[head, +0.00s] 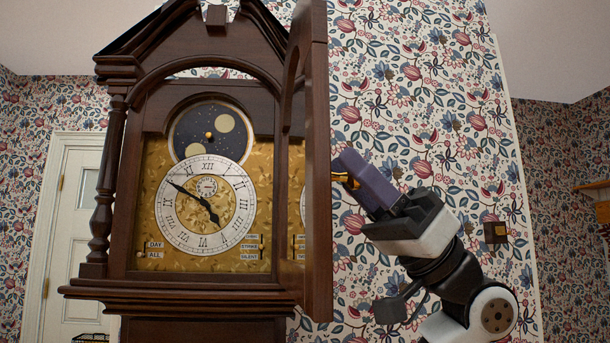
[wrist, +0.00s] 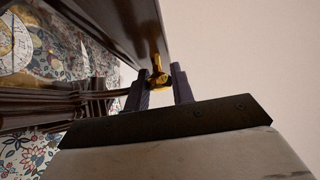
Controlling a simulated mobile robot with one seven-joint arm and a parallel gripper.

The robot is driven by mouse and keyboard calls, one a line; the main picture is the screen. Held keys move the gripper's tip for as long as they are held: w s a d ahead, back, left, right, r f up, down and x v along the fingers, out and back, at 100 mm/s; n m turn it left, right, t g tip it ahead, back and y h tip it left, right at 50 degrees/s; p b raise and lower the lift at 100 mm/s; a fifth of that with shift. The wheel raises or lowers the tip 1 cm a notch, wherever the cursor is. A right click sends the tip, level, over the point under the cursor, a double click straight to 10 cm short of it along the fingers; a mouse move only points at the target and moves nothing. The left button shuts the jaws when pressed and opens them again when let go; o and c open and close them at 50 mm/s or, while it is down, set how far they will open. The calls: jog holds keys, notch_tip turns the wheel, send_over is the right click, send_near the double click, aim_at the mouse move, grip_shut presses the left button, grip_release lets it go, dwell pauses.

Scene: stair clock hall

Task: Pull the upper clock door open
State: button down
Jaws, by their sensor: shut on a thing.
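The tall clock (head: 140,290) stands at the left-centre of the head view, with its gold dial (head: 206,204) uncovered. The upper clock door (head: 317,180) is hinged on the right and stands swung well out, seen nearly edge-on. It also shows in the wrist view (wrist: 125,25). A brass knob (head: 341,177) sticks out from the door's outer face; it also shows in the wrist view (wrist: 158,76). My gripper (head: 352,176) is shut on the knob, with its purple fingers on either side of it in the wrist view (wrist: 160,84). The fingertips are partly hidden in the head view.
A flowered wall (head: 440,90) stands behind the clock and my arm. A white door (head: 75,220) is at the far left. A small dark box (head: 495,232) is on the wall at the right, and a wooden shelf (head: 592,186) is at the right edge.

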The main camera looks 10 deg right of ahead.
jog(key=shift+w+d+n+g, duration=0.2)
jog(key=shift+d+n+g, duration=0.2)
jog(key=shift+d+g, duration=0.6)
jog(key=c, duration=1.3)
grip_release()
jog(key=shift+o, duration=0.2)
jog(key=shift+d, duration=0.15)
jog(key=b+v, duration=0.3)
jog(key=v, duration=1)
jog(key=shift+d+f, duration=0.15)
jog(key=shift+d, duration=0.15)
